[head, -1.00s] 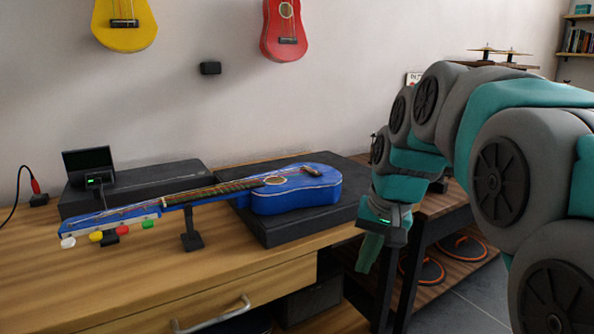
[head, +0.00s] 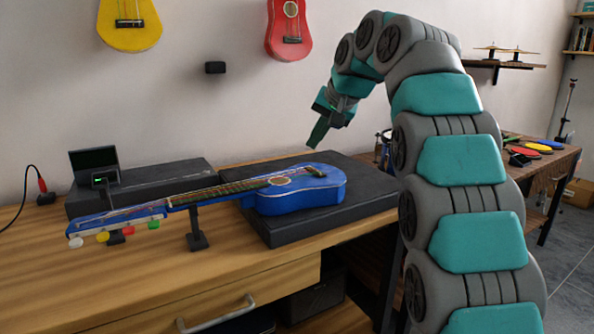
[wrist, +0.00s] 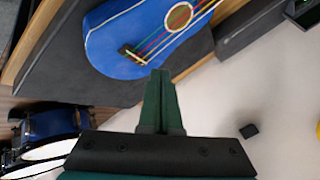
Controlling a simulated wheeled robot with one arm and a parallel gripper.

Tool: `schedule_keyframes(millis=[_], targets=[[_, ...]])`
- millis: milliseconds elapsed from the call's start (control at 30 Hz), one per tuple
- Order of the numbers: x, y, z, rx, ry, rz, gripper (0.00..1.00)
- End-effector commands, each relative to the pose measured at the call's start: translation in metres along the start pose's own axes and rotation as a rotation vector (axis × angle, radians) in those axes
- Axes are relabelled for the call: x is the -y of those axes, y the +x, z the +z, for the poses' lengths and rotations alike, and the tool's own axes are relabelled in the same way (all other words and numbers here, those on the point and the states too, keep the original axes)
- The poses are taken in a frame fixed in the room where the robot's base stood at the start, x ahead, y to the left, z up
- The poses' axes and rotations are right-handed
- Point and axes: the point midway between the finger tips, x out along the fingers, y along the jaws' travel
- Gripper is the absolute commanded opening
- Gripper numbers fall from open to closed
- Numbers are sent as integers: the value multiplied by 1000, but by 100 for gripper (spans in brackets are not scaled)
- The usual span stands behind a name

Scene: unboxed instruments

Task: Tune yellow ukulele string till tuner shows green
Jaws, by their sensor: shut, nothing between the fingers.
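A blue ukulele (head: 303,190) lies with its body on a black pad and its neck reaching left over a small black stand. Its head at the left carries white, yellow, red and green tuning pegs; the yellow peg (head: 102,237) faces the front. The tuner (head: 95,165) has a dark screen and a small green light, and stands on a black box behind the head. My gripper (head: 318,132) is shut and empty, above the right end of the ukulele body. In the wrist view my gripper (wrist: 160,78) points toward the body (wrist: 125,45) and its coloured strings.
The black pad (head: 375,190) sits on the wooden bench (head: 230,262). A yellow ukulele (head: 130,25) and a red one (head: 288,30) hang on the wall. A small black box (head: 215,68) is on the wall. Drums (wrist: 48,125) show in the wrist view.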

Motion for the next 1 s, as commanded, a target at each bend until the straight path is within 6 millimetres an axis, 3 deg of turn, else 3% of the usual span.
schedule_keyframes(millis=[133,400,1000], targets=[[22,0,-17,-34,-22,-48,0],[46,-1,-28,-67,-51,-103,0],[51,-2,-29,-75,-58,-116,0]])
